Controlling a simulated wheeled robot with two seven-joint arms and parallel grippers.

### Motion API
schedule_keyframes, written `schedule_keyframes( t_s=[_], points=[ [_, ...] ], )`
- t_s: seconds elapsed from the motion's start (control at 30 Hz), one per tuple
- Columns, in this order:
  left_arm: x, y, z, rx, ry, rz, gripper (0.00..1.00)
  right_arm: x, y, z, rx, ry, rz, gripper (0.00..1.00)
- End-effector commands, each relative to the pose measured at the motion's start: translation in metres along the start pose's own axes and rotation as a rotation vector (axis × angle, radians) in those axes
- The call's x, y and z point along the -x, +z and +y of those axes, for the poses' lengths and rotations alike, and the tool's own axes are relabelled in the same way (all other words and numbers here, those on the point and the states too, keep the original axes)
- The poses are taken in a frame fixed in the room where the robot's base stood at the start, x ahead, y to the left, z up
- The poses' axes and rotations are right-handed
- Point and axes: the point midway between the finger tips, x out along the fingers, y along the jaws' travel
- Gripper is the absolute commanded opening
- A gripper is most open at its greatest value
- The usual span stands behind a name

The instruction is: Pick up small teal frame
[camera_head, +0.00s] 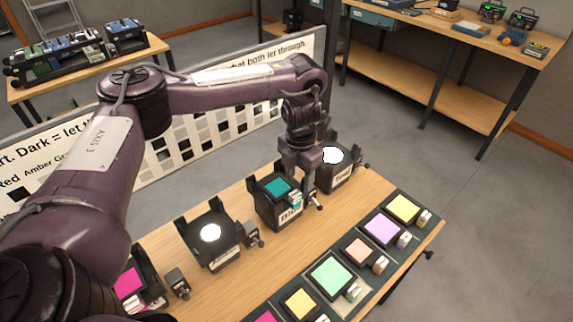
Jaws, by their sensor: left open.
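The small teal frame (278,187) lies on top of a black lamp box (268,208) in the back row on the wooden table. A pale, tab-like block (296,199) sits at its right edge. My left gripper (304,190) points down at the right side of the teal frame, close to that block. Its jaws are open, with one finger low beside the box. I cannot tell whether a finger touches the frame or block. My right gripper is not in view.
Lamp boxes with bright white tops stand on both sides: one left (211,232), one right (333,156). A front row holds frames in yellow (403,208), lilac (381,230), orange (356,251) and green (330,277). Bare wood (290,250) lies between the rows. A lettered board (160,150) stands behind.

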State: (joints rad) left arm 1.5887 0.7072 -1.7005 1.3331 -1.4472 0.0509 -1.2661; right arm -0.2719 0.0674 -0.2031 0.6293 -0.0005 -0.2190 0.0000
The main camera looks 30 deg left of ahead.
Motion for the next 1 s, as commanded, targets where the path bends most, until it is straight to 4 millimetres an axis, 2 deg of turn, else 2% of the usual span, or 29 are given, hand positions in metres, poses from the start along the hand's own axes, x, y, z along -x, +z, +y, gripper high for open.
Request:
schedule_keyframes(
  t_s=[0.13, 0.3, 0.43, 0.57, 0.7, 0.8, 0.97, 1.0],
  points=[
    [-0.004, -0.005, 0.004, -0.015, 0.012, 0.012, 0.47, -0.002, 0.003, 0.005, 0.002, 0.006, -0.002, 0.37],
    [-0.023, -0.006, 0.005, -0.013, 0.012, 0.013, 0.47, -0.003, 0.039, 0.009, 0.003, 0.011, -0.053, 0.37],
    [-0.037, -0.01, 0.006, -0.012, 0.012, 0.014, 0.47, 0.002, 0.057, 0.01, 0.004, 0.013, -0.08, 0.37],
    [-0.055, -0.013, 0.007, -0.013, 0.013, 0.014, 0.47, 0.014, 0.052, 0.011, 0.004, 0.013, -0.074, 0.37],
    [-0.07, -0.012, 0.007, -0.012, 0.013, 0.011, 0.47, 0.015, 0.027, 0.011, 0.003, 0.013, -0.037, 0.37],
    [-0.073, -0.012, 0.007, -0.012, 0.013, 0.01, 0.47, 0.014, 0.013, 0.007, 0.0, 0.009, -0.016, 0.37],
    [-0.073, -0.011, 0.007, -0.012, 0.013, 0.009, 0.47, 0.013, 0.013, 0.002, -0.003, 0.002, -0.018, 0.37],
    [-0.073, -0.011, 0.007, -0.012, 0.013, 0.009, 0.42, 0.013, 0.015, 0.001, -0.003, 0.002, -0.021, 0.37]
  ],
)
